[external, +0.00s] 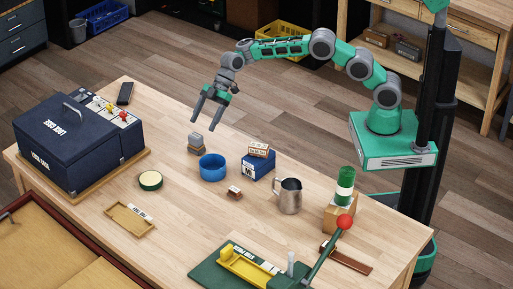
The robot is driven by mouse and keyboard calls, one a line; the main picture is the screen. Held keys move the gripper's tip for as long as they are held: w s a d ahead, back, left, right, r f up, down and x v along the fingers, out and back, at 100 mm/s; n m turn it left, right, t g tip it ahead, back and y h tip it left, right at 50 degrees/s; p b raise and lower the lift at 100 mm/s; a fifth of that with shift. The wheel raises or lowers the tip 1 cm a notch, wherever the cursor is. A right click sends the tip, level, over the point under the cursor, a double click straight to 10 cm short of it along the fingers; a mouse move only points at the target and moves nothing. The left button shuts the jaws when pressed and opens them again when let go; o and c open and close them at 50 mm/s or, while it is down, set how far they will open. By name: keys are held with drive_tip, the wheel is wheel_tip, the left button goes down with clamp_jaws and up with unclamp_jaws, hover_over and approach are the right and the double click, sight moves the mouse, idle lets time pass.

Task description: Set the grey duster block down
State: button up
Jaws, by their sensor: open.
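A small grey block (195,137), which looks like the duster block, rests on top of a brownish block (196,149) on the wooden table. My gripper (206,123) points down in the air above and slightly right of this stack in the picture. Its two fingers are spread apart, with nothing visible between them. A gap shows between the fingertips and the grey block. Fine detail of the stack is too small to tell.
A blue round bowl (212,168) stands close to the stack. A blue box (258,166) with a small block on it and a metal jug (289,196) are farther right. A large dark case (65,150) fills the table's left side.

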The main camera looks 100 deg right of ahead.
sight(196, 134)
drive_tip(key=p+x, duration=0.1)
drive_tip(key=x, duration=0.6)
drive_tip(key=shift+w+f, duration=0.1)
drive_tip(key=shift+w, duration=0.05)
drive_tip(key=shift+c, duration=0.5)
drive_tip(key=c, duration=1.4)
clamp_jaws()
